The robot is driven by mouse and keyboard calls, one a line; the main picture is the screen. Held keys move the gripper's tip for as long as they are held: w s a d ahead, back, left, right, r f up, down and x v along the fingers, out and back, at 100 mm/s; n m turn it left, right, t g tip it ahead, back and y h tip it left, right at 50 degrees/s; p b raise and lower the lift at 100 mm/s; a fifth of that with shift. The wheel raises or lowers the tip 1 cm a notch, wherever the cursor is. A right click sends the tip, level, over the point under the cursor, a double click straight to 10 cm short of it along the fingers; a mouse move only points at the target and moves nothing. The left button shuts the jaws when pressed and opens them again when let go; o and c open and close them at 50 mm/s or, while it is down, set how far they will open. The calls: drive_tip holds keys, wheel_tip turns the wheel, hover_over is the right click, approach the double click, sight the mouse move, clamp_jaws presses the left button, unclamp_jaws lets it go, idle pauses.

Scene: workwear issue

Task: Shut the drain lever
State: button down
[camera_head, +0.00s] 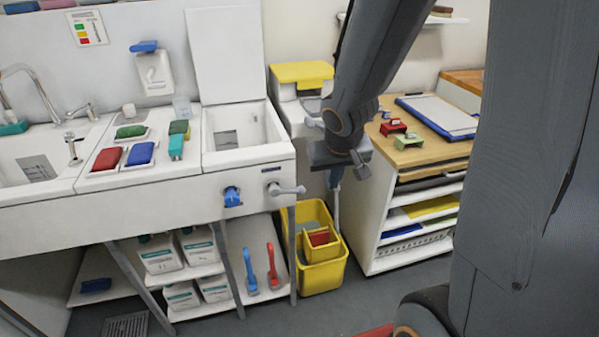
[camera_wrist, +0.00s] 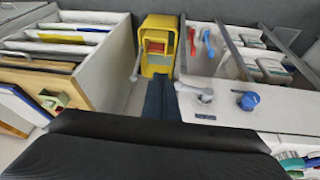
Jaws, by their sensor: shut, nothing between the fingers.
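The drain lever (camera_head: 287,189) is a grey handle on the front panel of the white sink unit, near its right end. It lies about level, its arm pointing right from its pivot. In the wrist view the lever (camera_wrist: 193,90) shows just right of my fingers. My gripper (camera_head: 335,180) is shut and empty, pointing down to the right of the lever and apart from it in the head view. In the wrist view my gripper (camera_wrist: 160,88) shows as two dark fingers held together. Whether the fingertips touch the lever there cannot be told.
A blue knob (camera_head: 232,196) sits left of the lever on the same panel. A yellow bucket (camera_head: 322,275) stands on the floor below my gripper. A white shelf unit (camera_head: 400,240) with a wooden top stands to the right.

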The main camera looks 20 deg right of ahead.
drive_tip(key=w+a+r+t+y+p, duration=0.2)
drive_tip(key=w+a+r+y+p, duration=0.1)
drive_tip(key=w, duration=0.4)
drive_tip(key=shift+r+p, duration=0.35)
drive_tip(key=shift+p, duration=0.2)
drive_tip(key=shift+a+f, duration=0.1)
drive_tip(key=b, duration=0.4)
hover_over(299, 191)
wheel_tip(299, 191, down, 8)
drive_tip(key=shift+w, duration=0.15)
wheel_tip(299, 191, down, 2)
drive_tip(key=shift+f+b, duration=0.15)
drive_tip(key=shift+b, duration=0.3)
drive_tip(key=shift+s+a+f, duration=0.25)
drive_tip(key=shift+s+f, duration=0.1)
drive_tip(key=shift+f, duration=0.4)
